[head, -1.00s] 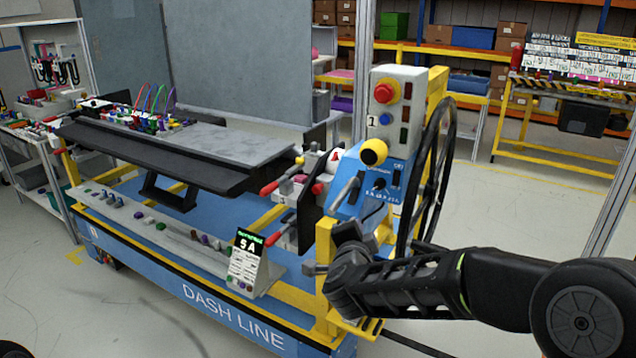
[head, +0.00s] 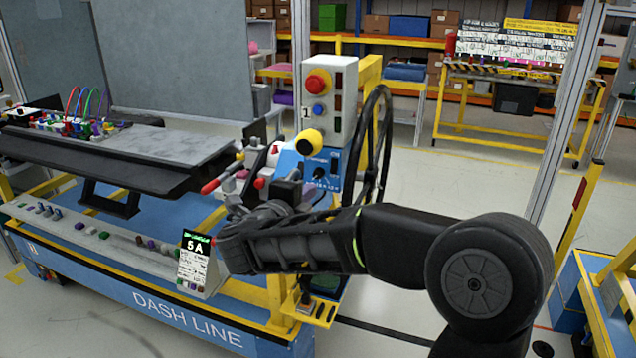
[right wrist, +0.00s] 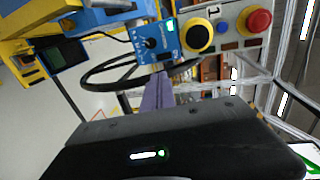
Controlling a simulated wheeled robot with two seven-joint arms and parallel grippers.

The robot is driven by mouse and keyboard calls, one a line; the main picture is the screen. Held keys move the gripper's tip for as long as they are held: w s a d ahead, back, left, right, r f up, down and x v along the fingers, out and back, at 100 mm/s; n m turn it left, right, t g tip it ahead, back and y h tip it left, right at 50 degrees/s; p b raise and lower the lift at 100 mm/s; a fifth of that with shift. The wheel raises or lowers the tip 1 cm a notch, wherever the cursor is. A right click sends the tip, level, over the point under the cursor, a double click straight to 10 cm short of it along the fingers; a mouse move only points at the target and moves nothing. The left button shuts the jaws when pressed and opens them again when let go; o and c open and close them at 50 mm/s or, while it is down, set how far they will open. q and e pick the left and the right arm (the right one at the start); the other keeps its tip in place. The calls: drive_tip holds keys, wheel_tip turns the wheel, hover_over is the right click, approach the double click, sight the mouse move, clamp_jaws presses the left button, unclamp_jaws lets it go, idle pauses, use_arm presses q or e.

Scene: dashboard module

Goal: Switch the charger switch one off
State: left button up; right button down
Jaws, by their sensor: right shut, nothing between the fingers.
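A blue panel (head: 324,172) with a black rotary knob (head: 318,174) stands at the right end of the dash line cart, below a white box (head: 328,95) marked 1. In the right wrist view the blue panel (right wrist: 165,43) shows its black knob (right wrist: 149,43) and a green-lit switch (right wrist: 170,25). I cannot read which control is charger switch one. My right gripper (head: 289,186) is in front of the panel, hiding its lower left part. In the right wrist view its fingers (right wrist: 161,76) are shut and empty, pointing towards the panel. My left gripper is out of view.
The white box carries a red button (head: 318,83) and a blue button (head: 318,110); a yellow-rimmed black button (head: 310,142) sits below. A black steering wheel (head: 374,150) stands right of the panel.

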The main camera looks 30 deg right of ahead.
sight(333, 171)
drive_tip(key=p+x, duration=0.3)
drive_tip(key=x, duration=0.9)
drive_tip(key=shift+w+d, duration=0.1)
drive_tip(key=shift+d, duration=0.1)
drive_tip(key=shift+w+d+f+p, duration=0.2)
drive_tip(key=shift+w+d+p, duration=0.2)
drive_tip(key=shift+d, duration=0.1)
